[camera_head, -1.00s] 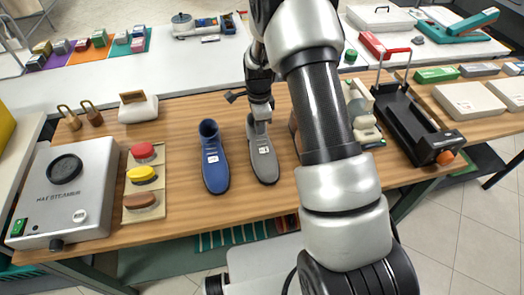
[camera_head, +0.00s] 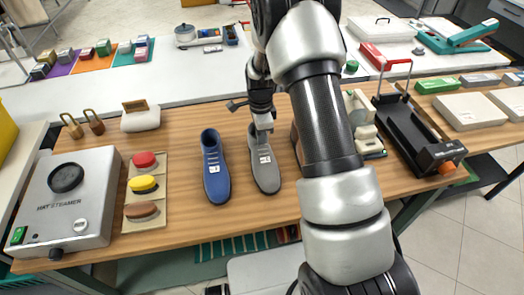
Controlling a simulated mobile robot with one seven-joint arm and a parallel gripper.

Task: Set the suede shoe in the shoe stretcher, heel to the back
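A grey shoe (camera_head: 266,172) with a white tag stands on the wooden table, toe toward me. A blue shoe (camera_head: 215,168) with a white tag stands left of it, also toe toward me. I cannot tell from the surface which is suede. My gripper (camera_head: 263,124) points down at the grey shoe's ankle opening, at the far end of the shoe. The fingers overlap its collar, and I cannot see whether they are closed on it. A black device with a rail and an orange knob, seemingly the shoe stretcher (camera_head: 411,134), stands at the right; nothing is seen in it.
A hat steamer (camera_head: 88,190) and a card with red, yellow and brown pads (camera_head: 157,213) stand left. My arm hides part of the table between the grey shoe and a cream device (camera_head: 366,128). White boxes (camera_head: 468,109) lie far right. Bare wood shows left of the blue shoe.

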